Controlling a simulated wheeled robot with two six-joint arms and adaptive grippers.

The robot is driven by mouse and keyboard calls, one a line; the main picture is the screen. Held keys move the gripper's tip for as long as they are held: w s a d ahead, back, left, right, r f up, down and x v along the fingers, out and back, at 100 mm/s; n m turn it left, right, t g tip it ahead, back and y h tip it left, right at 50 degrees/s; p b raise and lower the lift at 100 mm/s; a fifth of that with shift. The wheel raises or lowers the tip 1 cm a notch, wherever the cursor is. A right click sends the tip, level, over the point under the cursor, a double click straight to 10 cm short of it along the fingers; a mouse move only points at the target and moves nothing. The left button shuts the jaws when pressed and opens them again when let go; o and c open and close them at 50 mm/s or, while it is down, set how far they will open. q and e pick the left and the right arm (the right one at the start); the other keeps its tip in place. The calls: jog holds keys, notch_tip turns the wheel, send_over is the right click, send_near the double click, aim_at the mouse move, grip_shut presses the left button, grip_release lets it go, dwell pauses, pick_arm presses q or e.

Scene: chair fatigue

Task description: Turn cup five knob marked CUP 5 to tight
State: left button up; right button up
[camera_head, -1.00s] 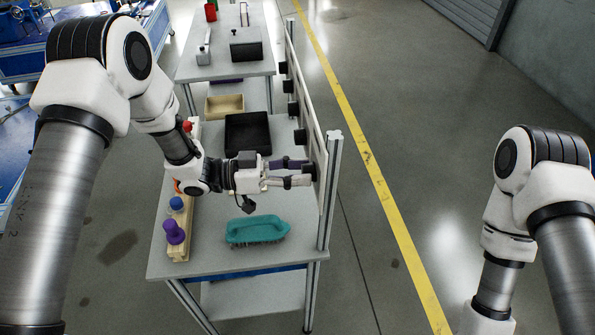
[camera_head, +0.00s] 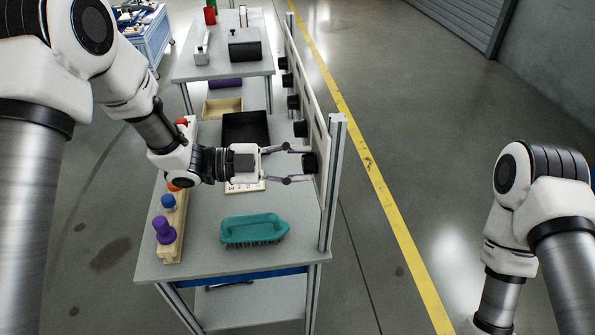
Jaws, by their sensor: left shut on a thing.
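A row of black knobs runs along the upright panel (camera_head: 324,180) at the right edge of the bench. My left gripper (camera_head: 303,164) reaches across the bench to the panel and is shut on the nearest black knob (camera_head: 310,163), with one finger on its far side and one on its near side. The knob's marking and pointer are too small to read, so I cannot tell its setting. The other knobs, such as the second one (camera_head: 300,129), stand free farther along. My right gripper is out of view; only the right arm shows.
A teal brush (camera_head: 254,230) lies on the bench (camera_head: 205,250) in front of the left gripper. A black tray (camera_head: 246,127) lies behind it. A wooden rack with coloured knobs (camera_head: 164,229) stands at the left edge. A metal post (camera_head: 333,185) rises at the panel's near end.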

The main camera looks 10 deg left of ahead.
pick_arm(q)
jog(key=m+b, duration=0.1)
jog(key=b, duration=0.1)
jog(key=m+b, duration=0.1)
jog(key=m, duration=0.1)
jog(key=m+b, duration=0.1)
jog(key=b, duration=0.1)
jog(key=shift+f+m+t+b, duration=0.25)
jog(key=shift+m+t+b, duration=0.05)
jog(key=shift+s+r+m+b, duration=0.1)
jog(key=shift+r+m+b, duration=0.1)
jog(key=shift+m+b, duration=0.75)
jog(key=o, duration=1.1)
jog(key=shift+d, duration=0.1)
jog(key=shift+o, duration=0.2)
jog(key=v, duration=1.2)
jog(key=shift+r, duration=0.2)
